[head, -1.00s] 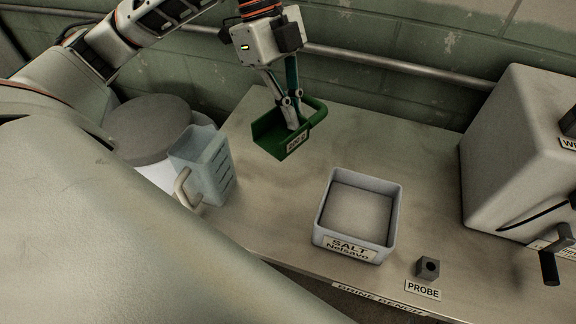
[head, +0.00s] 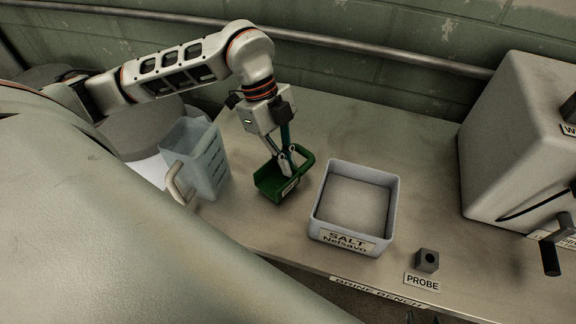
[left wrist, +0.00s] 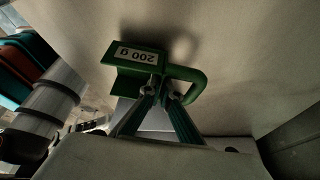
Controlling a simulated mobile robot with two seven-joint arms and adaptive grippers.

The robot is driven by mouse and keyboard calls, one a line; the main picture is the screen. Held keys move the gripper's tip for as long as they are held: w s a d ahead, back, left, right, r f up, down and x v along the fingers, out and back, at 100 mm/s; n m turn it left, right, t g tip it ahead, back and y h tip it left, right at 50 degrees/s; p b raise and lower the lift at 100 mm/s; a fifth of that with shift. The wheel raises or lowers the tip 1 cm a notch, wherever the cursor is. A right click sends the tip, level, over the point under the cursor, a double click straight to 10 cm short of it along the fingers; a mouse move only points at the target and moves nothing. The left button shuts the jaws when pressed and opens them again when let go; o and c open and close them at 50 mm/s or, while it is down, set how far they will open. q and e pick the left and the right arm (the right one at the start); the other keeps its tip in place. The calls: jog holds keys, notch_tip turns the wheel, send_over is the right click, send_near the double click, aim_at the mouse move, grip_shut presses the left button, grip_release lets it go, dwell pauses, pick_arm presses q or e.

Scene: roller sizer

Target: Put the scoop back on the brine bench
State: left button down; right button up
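The green scoop (head: 270,184) is at the brine bench (head: 420,150), between the pitcher and the salt tub. My left gripper (head: 287,168) is shut on the scoop at its handle side. In the left wrist view the scoop (left wrist: 135,60) shows its "200 g" label, and the gripper's fingertips (left wrist: 160,90) meet at the base of its looped handle. A shadow lies close to the scoop; I cannot tell whether it touches the bench top.
A translucent pitcher (head: 207,163) stands to the left of the scoop. The salt tub (head: 318,222) is close on its right. A small grey probe block (head: 427,261) and a large grey machine (head: 515,140) are further right. The bench behind the tub is clear.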

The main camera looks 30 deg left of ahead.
pick_arm(q)
jog(key=shift+f, duration=0.65)
jog(key=c, duration=2.3)
grip_release()
jog(key=shift+r, duration=0.1)
jog(key=v, duration=1.2)
jog(key=shift+p, duration=0.3)
